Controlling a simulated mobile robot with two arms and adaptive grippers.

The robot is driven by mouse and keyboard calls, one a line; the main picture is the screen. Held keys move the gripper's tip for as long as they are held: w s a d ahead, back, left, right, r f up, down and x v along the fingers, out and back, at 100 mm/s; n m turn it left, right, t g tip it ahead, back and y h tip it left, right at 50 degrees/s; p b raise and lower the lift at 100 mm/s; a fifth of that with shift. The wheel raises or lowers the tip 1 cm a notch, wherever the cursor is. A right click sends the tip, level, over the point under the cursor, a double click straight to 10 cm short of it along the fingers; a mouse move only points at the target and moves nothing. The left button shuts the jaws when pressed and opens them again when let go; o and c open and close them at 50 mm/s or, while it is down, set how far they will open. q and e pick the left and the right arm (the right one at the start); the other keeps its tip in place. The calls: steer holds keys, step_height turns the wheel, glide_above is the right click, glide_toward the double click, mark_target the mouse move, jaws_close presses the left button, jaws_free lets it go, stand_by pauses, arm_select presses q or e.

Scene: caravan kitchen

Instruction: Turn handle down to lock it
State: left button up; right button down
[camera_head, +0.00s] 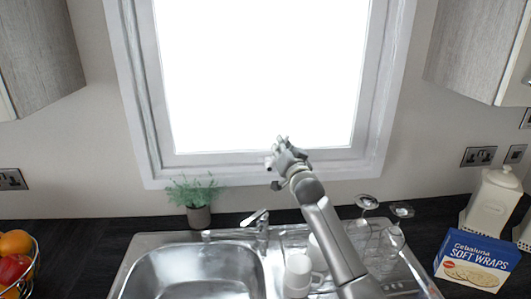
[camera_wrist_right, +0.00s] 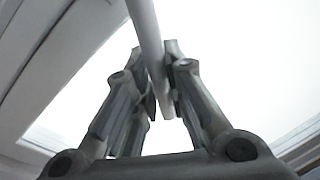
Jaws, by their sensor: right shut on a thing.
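The window handle (camera_wrist_right: 148,32) is a pale grey bar in the right wrist view. It comes down from the top edge and ends between my fingers. My right gripper (camera_wrist_right: 161,88) is shut on this bar, with one finger on each side of it. In the head view my right gripper (camera_head: 281,152) is at the bottom rail of the window frame (camera_head: 200,159), near its middle. There the gripper hides the handle. My left gripper is not in view.
Below the window are a steel sink (camera_head: 190,268), a tap (camera_head: 262,232), a potted plant (camera_head: 199,216) and a white mug (camera_head: 298,277). Glasses stand on the drainer under my right arm. A soft wraps box (camera_head: 476,262) is at right, a fruit basket (camera_head: 36,262) at left.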

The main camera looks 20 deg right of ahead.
steer(key=shift+s+d+f+m, duration=0.1)
steer(key=shift+d+f+m, duration=0.15)
steer(key=shift+f+m, duration=0.3)
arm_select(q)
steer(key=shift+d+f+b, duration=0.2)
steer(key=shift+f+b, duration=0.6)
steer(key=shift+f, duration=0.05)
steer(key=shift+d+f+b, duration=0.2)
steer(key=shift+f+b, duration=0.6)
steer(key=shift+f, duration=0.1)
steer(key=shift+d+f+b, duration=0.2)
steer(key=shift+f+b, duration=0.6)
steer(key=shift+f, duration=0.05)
arm_select(e)
steer(key=s+d+f+m+h, duration=0.1)
steer(key=d+f+m+h, duration=0.2)
steer(key=m, duration=1)
steer(key=shift+d+f, duration=0.4)
steer(key=shift+f, duration=1.45)
steer(key=shift+f+m, duration=0.1)
steer(key=shift+m, duration=0.25)
steer(key=c, duration=1.5)
jaws_free()
steer(key=shift+o, duration=0.2)
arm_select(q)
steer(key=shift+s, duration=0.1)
arm_select(e)
steer(key=shift+s, duration=0.15)
